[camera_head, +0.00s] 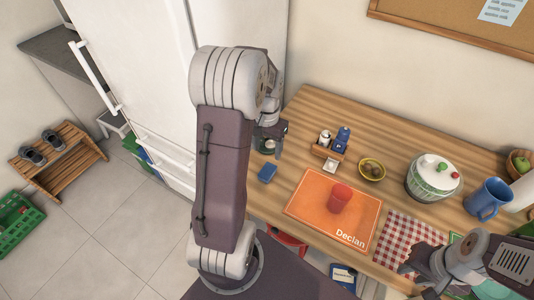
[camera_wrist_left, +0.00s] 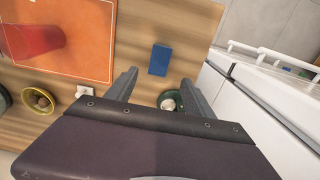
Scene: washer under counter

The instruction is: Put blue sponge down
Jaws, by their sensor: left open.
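The blue sponge (camera_head: 267,172) lies flat on the wooden counter, left of the orange mat. In the left wrist view the sponge (camera_wrist_left: 160,59) lies on bare wood just beyond the fingertips, apart from them. My left gripper (camera_head: 278,146) is over the counter near the fridge side, partly hidden by my own arm. In the left wrist view my left gripper (camera_wrist_left: 158,80) is open, with nothing between its fingers. My right gripper (camera_head: 414,280) is low at the right, near the checkered cloth; its opening is not clear.
An orange mat (camera_head: 308,208) bears a red cup (camera_head: 340,198). A small wooden rack (camera_head: 328,152) with shakers, a yellow bowl (camera_head: 371,170), a lidded pot (camera_head: 433,178) and a blue mug (camera_head: 487,199) stand behind. A small green bowl (camera_wrist_left: 172,99) is near the left fingers. The fridge (camera_head: 150,60) borders the left.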

